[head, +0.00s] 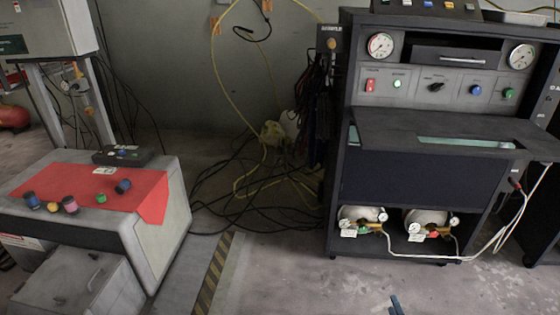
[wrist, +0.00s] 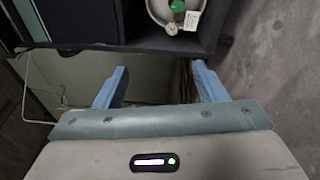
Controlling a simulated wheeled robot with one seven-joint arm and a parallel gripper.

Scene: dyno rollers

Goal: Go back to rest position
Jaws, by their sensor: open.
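My gripper (wrist: 158,84) shows in the wrist view with its two blue fingers spread apart. Nothing is between them. It is near the lower part of the dark test cabinet, whose edge (wrist: 110,47) crosses the upper part of the wrist view. In the head view only a small bluish tip, which looks like part of my gripper (head: 397,306), shows at the bottom edge, in front of the cabinet (head: 420,190). The rest of my arm is out of the head view.
A bench (head: 165,235) with a red mat (head: 75,180) and several small coloured rollers stands at the left. Black cables and a yellow hose (head: 262,165) lie on the floor between bench and cabinet. The floor (head: 285,285) in front is clear. Gauged tanks (head: 425,217) sit low in the cabinet.

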